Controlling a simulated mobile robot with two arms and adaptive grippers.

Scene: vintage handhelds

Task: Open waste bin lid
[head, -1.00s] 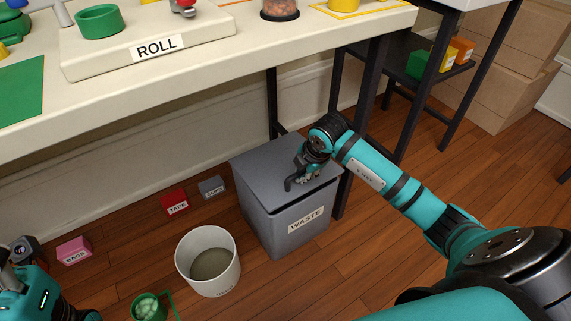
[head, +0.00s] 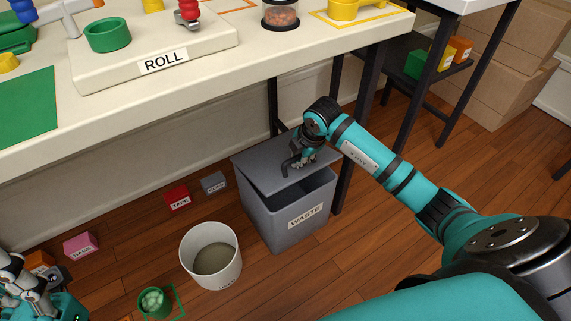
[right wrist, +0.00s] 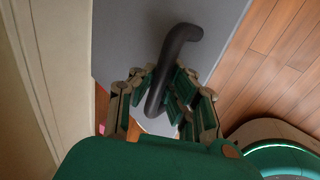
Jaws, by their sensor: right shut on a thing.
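The grey waste bin (head: 292,218), labelled WASTE, stands on the floor under the table's edge. Its flat grey lid (head: 258,170) is partly open: the dark inside shows along the front and right of the rim. My right gripper (head: 301,164) is at the lid's dark bent handle (head: 287,166). In the right wrist view the fingers (right wrist: 163,103) are closed around the handle (right wrist: 178,42), above the lid (right wrist: 128,28). My left gripper (head: 14,278) is at the lower left corner, away from the bin; its finger opening is unclear.
The table (head: 205,78) overhangs behind the bin, with a dark leg (head: 341,190) close on the right. A white bucket (head: 211,270) stands left of the bin. Red (head: 177,198), grey (head: 213,183) and pink (head: 81,244) boxes line the wall.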

